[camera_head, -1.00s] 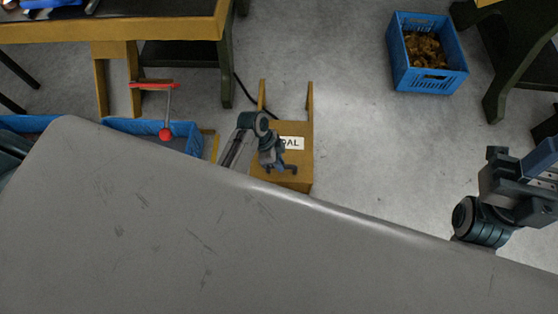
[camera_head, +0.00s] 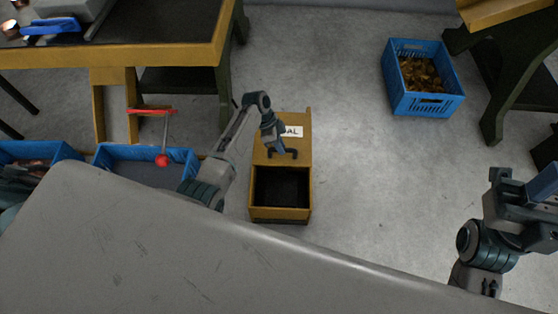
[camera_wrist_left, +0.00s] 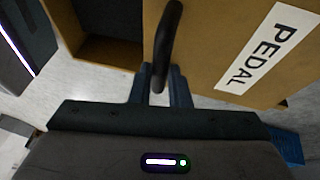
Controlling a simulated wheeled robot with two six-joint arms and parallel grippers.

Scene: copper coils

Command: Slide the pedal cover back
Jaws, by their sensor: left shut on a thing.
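The pedal cover (camera_head: 272,130) is a tan wooden panel with a white "PEDAL" label, and it sits toward the far end of the wooden pedal box (camera_head: 252,213). The near half of the box is open and its inside is dark. My left gripper (camera_head: 281,152) is shut on the cover's dark handle (camera_head: 291,154). In the left wrist view the black handle (camera_wrist_left: 168,40) stands between the fingers (camera_wrist_left: 158,88), with the cover (camera_wrist_left: 205,40) to the right. My right gripper (camera_head: 541,204) is at the right edge, its fingertips not clear.
A blue crate of copper scraps (camera_head: 394,97) stands on the floor at the far right. A blue bin (camera_head: 190,160) lies left of my left arm. A workbench (camera_head: 190,55) stands at the back left. Grey floor is clear right of the pedal box.

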